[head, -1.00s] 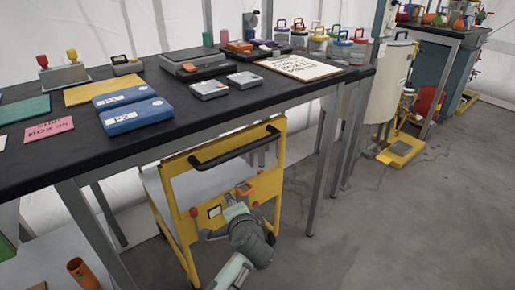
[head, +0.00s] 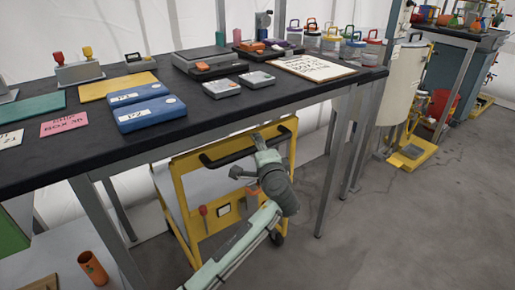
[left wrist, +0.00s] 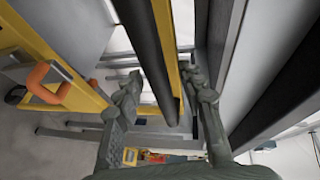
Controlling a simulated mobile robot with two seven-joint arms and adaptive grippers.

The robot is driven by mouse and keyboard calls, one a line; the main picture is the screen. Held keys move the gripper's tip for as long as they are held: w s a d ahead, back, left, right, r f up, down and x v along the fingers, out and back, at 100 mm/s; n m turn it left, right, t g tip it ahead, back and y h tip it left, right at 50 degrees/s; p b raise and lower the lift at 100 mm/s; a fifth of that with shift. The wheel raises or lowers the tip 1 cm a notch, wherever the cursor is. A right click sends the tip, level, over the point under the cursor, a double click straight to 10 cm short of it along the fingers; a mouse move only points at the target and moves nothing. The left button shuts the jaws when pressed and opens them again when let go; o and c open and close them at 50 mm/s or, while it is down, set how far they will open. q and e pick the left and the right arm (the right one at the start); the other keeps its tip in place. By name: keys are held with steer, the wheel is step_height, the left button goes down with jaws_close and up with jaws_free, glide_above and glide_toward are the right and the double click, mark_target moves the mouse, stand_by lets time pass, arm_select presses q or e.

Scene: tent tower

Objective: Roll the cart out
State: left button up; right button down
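The yellow cart (head: 212,224) stands partly under the dark-topped table, its handle end facing out. Its black handle bar (head: 222,157) runs across the top of the yellow frame, just below the table edge. My left gripper (head: 246,154) is at the middle of the handle. In the left wrist view, the black bar (left wrist: 145,50) and a yellow frame bar (left wrist: 166,45) pass between the spread fingers of the left gripper (left wrist: 162,80). The fingers look apart from the bar. An orange loop (left wrist: 48,83) on the cart shows at left. My right gripper is out of view.
The table (head: 60,160) bears blue cases, meters and a clipboard. Its metal legs (head: 328,185) stand at both sides of the cart. An orange tube (head: 93,268) stands at lower left. The grey floor (head: 400,225) in front and to the right is clear.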

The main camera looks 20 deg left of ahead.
arm_select(q)
jaws_close()
steer(key=shift+f, duration=0.1)
stand_by(0.5)
